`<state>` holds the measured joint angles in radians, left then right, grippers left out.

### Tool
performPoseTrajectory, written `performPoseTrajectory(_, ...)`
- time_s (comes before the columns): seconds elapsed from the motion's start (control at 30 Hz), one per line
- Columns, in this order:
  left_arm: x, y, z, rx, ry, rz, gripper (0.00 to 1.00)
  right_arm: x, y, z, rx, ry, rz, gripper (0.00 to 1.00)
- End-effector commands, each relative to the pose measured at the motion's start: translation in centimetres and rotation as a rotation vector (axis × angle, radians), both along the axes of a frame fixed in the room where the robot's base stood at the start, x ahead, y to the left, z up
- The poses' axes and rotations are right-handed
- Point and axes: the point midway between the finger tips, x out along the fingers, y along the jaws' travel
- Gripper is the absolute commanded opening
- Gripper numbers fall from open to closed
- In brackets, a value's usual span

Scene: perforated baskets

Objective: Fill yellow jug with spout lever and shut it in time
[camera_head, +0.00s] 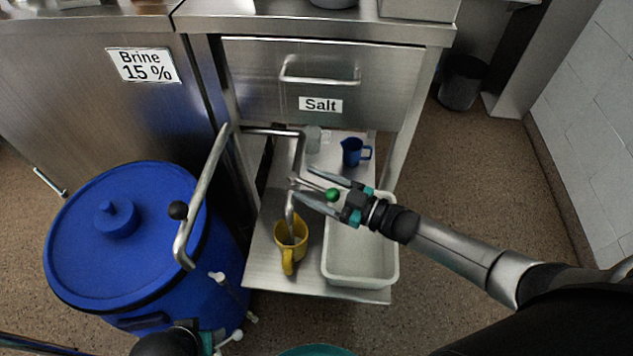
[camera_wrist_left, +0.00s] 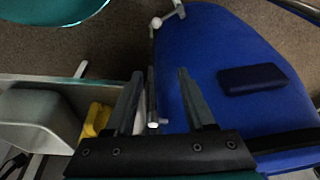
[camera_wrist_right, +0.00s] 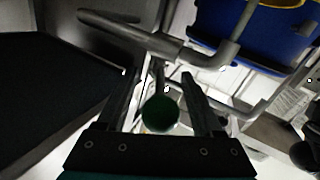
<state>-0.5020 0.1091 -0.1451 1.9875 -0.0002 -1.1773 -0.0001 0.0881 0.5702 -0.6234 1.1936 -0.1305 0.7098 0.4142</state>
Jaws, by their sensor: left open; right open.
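The yellow jug (camera_head: 291,243) stands on the metal shelf, under the downturned metal spout (camera_head: 290,208), whose end is at its mouth. Its fill level cannot be made out. Part of the jug shows in the left wrist view (camera_wrist_left: 95,119). The spout lever carries a green ball knob (camera_head: 333,195). My right gripper (camera_head: 303,182) is open, with its fingers on either side of the knob; the knob also shows between the fingers in the right wrist view (camera_wrist_right: 160,114). Contact cannot be told. My left gripper (camera_wrist_left: 160,76) is open and empty near the blue barrel.
A white bin (camera_head: 390,275) sits right of the jug. A small blue jug (camera_head: 352,152) stands farther back, under the Salt drawer (camera_head: 270,75).

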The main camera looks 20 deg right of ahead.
Motion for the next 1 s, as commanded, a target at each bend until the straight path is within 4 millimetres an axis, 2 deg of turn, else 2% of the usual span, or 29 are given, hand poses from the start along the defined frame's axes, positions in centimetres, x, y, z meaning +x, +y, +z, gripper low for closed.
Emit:
performPoseTrajectory(0.3, 0.0, 0.0, 0.2, -0.001, -0.002, 0.001, 0.55, -0.9, -0.8, 0.0, -0.001, 0.002, 0.001, 0.68)
performPoseTrajectory(0.37, -0.4, 0.1, -0.8, 0.003, 0.017, 0.001, 0.55, -1.5, -1.4, 0.0, -0.002, 0.004, -0.001, 0.68)
performPoseTrajectory(0.6, -1.7, 0.3, -3.2, 0.009, 0.056, 0.0, 0.55, -5.6, -5.4, 0.1, -0.004, 0.005, 0.0, 0.68)
performPoseTrajectory(0.8, -2.5, 0.4, -4.5, 0.012, 0.075, -0.002, 0.55, -8.7, -8.4, 0.0, -0.003, 0.004, -0.001, 0.68)
performPoseTrajectory(1.0, -2.9, 0.5, -5.1, 0.013, 0.082, -0.003, 0.55, -10.5, -10.2, 0.0, -0.001, 0.001, 0.0, 0.68)
